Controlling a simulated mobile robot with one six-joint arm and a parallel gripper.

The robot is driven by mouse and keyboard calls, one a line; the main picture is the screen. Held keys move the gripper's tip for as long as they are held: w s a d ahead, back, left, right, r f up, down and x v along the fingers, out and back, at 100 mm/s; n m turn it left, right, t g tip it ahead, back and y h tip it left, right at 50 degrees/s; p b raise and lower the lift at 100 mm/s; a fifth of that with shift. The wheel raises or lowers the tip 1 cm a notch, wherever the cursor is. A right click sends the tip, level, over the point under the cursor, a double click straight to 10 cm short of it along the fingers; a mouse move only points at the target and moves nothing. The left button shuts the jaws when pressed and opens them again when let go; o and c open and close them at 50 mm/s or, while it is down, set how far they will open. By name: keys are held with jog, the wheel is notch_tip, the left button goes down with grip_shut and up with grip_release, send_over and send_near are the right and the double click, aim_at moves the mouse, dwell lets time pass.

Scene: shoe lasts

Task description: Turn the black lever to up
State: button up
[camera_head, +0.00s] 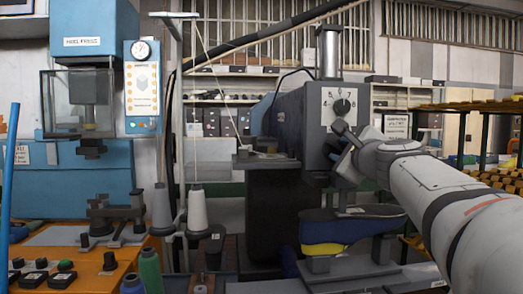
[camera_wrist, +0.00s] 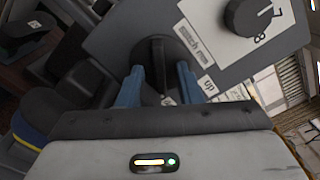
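The black lever (camera_wrist: 159,66) sits on a dark round base on the grey machine's front in the wrist view. It runs roughly top to bottom in that picture. A small white label reading "up" (camera_wrist: 208,87) is to its lower right, and another small label (camera_wrist: 168,100) is just below it, too small to read. My gripper (camera_wrist: 160,76) has its blue fingers on either side of the lever, with a gap showing on both sides. In the head view my gripper (camera_head: 345,148) is at the machine's front (camera_head: 316,125), and the lever is hidden there.
A black numbered dial (camera_head: 342,106) is just above my gripper; it also shows in the wrist view (camera_wrist: 248,16). A dark shoe form with blue and yellow layers (camera_head: 345,228) is below. A blue heel press (camera_head: 95,100) and white thread cones (camera_head: 197,210) stand left.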

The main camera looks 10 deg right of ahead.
jog(key=shift+w, duration=0.1)
grip_shut()
dwell(0.3)
